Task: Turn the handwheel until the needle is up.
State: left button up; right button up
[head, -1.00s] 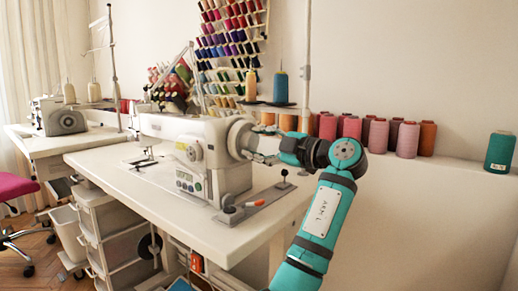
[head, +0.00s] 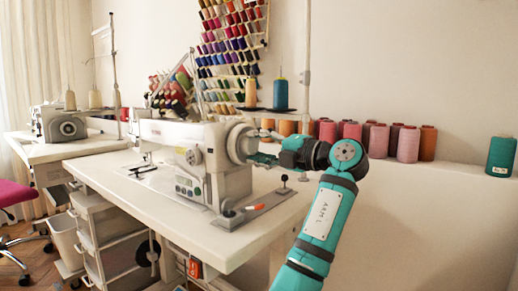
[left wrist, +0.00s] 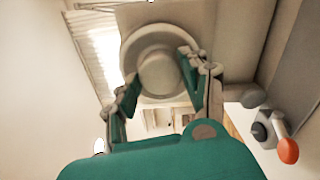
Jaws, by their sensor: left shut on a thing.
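The white sewing machine (head: 190,135) stands on its table, with the round pale handwheel (head: 234,132) at its right end. My left gripper (head: 250,148) reaches in from the right, at the handwheel. In the left wrist view, the handwheel (left wrist: 139,42) shows as a disc with a raised round hub (left wrist: 160,72). The fingers of my left gripper (left wrist: 160,82) are on either side of this hub and shut on it. The needle area (head: 146,163) is at the machine's left end; the needle is too small to tell its height. My right gripper is not in view.
Thread cones (head: 408,144) line the ledge behind. A thread stand pole (head: 307,65) rises behind the machine. A second machine (head: 58,122) stands far left.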

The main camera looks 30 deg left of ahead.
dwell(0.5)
pick_arm(q)
jog(key=o, duration=1.2)
jog(key=shift+c, duration=0.2)
jog(key=shift+d, duration=0.15)
jog(key=d, duration=1.1)
jog(key=shift+s+d, duration=0.4)
jog(key=shift+s, duration=0.05)
